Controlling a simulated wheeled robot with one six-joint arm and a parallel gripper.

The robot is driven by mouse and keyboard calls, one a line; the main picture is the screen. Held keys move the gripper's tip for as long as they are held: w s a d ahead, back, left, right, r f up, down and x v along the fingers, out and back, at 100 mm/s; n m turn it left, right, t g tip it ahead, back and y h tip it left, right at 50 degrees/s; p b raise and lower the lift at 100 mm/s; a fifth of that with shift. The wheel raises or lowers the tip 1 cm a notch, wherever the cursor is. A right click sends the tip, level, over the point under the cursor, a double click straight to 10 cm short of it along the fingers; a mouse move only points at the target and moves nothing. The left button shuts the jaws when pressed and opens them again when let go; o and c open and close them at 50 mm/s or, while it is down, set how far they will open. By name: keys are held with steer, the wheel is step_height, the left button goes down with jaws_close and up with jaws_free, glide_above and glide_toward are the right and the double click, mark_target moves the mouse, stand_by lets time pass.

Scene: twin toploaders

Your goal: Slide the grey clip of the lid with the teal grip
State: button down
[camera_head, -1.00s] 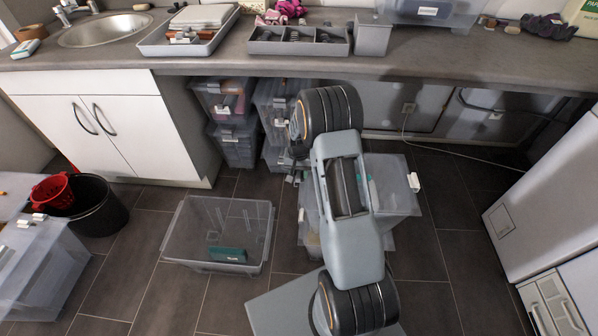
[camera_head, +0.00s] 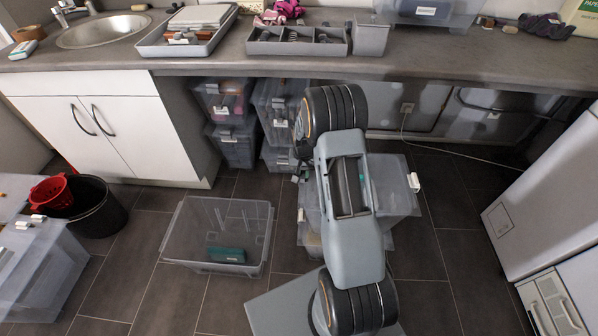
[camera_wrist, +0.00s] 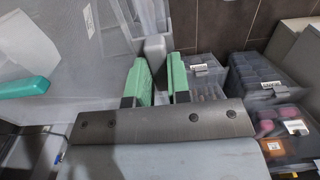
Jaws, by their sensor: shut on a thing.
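The clear lid (camera_wrist: 70,70) fills the left of the wrist view, with its teal grip (camera_wrist: 24,88) at the left edge. My gripper (camera_wrist: 160,72) shows two green fingers at the lid's edge. They are shut on the grey clip (camera_wrist: 157,52), which shows between and beyond them. In the head view the clear box (camera_head: 397,205) stands under my arm on the floor; my arm hides much of it and my fingers there.
An open clear bin (camera_head: 190,235) with a teal object (camera_head: 227,254) in it stands on the floor to the left. Stacked clear boxes (camera_head: 237,148) stand under the counter. A white cabinet (camera_head: 555,190) is at the right.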

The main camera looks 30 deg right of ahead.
mark_target(304, 177)
steer(key=c, duration=1)
jaws_free()
steer(key=shift+c, duration=0.2)
step_height(304, 177, up, 14)
steer(key=p, duration=0.2)
steer(key=shift+f, duration=0.15)
steer(key=s+a+r+n+t+p, duration=0.1)
steer(key=s+a+r+n+p, duration=0.1)
steer(key=s+a+r+p, duration=0.2)
steer(key=s+a+r+n+t+p, duration=0.1)
steer(key=s+a+r+p, duration=0.3)
steer(key=s+r, duration=0.6)
steer(key=s+a+r+n+t+p, duration=0.1)
steer(key=s+a+r+n+p, duration=0.2)
steer(key=s+r+p, duration=0.4)
step_height(304, 177, up, 7)
steer(key=shift+a+r+t, duration=0.1)
steer(key=shift+a+t, duration=0.2)
steer(key=shift+a, duration=0.6)
